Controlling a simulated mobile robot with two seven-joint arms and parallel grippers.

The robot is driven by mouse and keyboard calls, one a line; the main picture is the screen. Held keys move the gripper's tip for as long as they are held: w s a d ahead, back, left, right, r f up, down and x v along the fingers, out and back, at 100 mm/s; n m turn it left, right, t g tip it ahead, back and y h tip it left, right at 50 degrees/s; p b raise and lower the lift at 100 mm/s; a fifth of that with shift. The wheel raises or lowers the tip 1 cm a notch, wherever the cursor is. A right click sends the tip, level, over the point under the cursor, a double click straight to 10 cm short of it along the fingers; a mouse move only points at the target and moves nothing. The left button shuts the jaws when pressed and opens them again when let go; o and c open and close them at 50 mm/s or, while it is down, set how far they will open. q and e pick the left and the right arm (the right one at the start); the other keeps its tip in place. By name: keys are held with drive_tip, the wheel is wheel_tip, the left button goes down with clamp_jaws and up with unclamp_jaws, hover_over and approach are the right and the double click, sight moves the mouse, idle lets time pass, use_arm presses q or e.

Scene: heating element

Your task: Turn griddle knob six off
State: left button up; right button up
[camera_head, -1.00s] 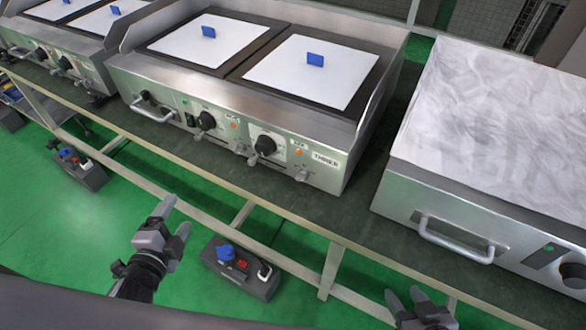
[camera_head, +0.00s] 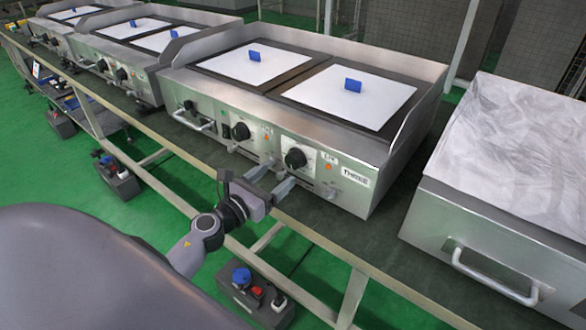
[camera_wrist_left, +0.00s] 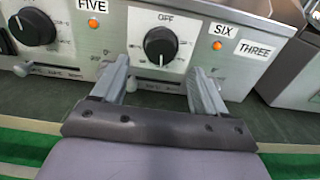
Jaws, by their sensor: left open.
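Griddle knob six (camera_head: 295,158) is a black dial on the front panel of the nearest griddle, marked THREE. In the left wrist view the knob (camera_wrist_left: 160,44) sits below the word OFF. A small white mark shows near its lower edge, away from OFF, though it is hard to read. The SIX label and an orange lamp (camera_wrist_left: 217,45) are at its right. My left gripper (camera_head: 270,178) is open and empty. Its fingers (camera_wrist_left: 160,72) are spread to either side of the knob, a little lower, with no visible contact. My right gripper is out of view.
Knob five (camera_head: 240,131) is to the left on the same panel. Small levers, such as one below knob five (camera_wrist_left: 22,69), stick out under the knobs. A steel box with a handle (camera_head: 490,275) stands at the right. The table's front edge is below the griddle.

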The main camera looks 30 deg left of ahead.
sight(291, 164)
use_arm(q)
drive_tip(key=shift+w+d, duration=0.15)
drive_tip(key=shift+w, duration=1.25)
drive_tip(key=shift+w+d, duration=0.1)
drive_tip(key=shift+w, duration=1.25)
drive_tip(key=shift+c, duration=0.3)
drive_tip(key=c, duration=1)
